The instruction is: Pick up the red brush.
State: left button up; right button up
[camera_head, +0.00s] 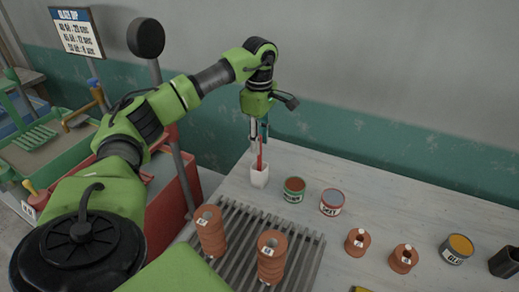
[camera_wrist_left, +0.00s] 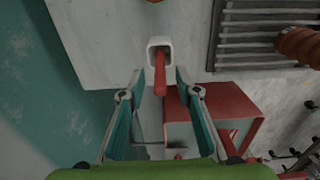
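The red brush (camera_head: 260,156) stands upright in a small white cup (camera_head: 259,177) near the far left corner of the table. In the left wrist view the brush (camera_wrist_left: 161,78) rises out of the white cup (camera_wrist_left: 151,44) towards the camera. My left gripper (camera_head: 259,137) points down above the cup, at the brush's upper part. In the left wrist view its two teal fingers (camera_wrist_left: 160,76) stand apart, one on each side of the brush, with a gap on both sides. The brush's lower end is hidden in the cup. My right gripper is not in view.
A green can (camera_head: 293,190) and a red-rimmed can (camera_head: 332,202) stand right of the cup. Terracotta stacks (camera_head: 272,257) stand on a slatted grey rack (camera_head: 238,222). A yellow-topped can (camera_head: 457,249) is farther right. A red cabinet (camera_head: 168,196) stands left of the table.

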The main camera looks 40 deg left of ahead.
pick_arm(q)
jog(key=shift+f, duration=0.35)
grip_shut()
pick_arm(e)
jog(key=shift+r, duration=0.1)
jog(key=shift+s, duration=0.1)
